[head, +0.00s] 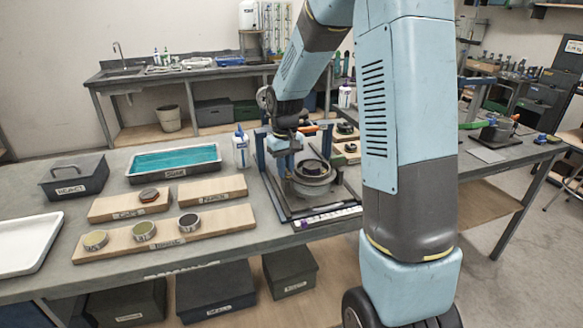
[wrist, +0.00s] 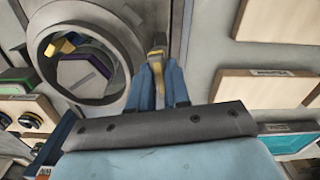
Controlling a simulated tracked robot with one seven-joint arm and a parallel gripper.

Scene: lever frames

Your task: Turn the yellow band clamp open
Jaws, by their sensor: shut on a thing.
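A grey round housing with a wide ring (head: 312,174) stands in a frame on the bench. In the wrist view the ring (wrist: 122,42) is at upper left, with a dark hexagonal part and a yellow piece (wrist: 60,46) inside its opening. The yellow band clamp (wrist: 158,48) shows as a narrow yellow strip beside the ring's right edge. My gripper (wrist: 160,68) is shut on it, with a blue finger on either side. In the head view my gripper (head: 284,150) is at the housing's left; its fingertips and the clamp cannot be made out there.
Wooden boards with round parts (head: 165,232) lie left of the frame. More boards with parts (head: 346,140) lie right of the frame.

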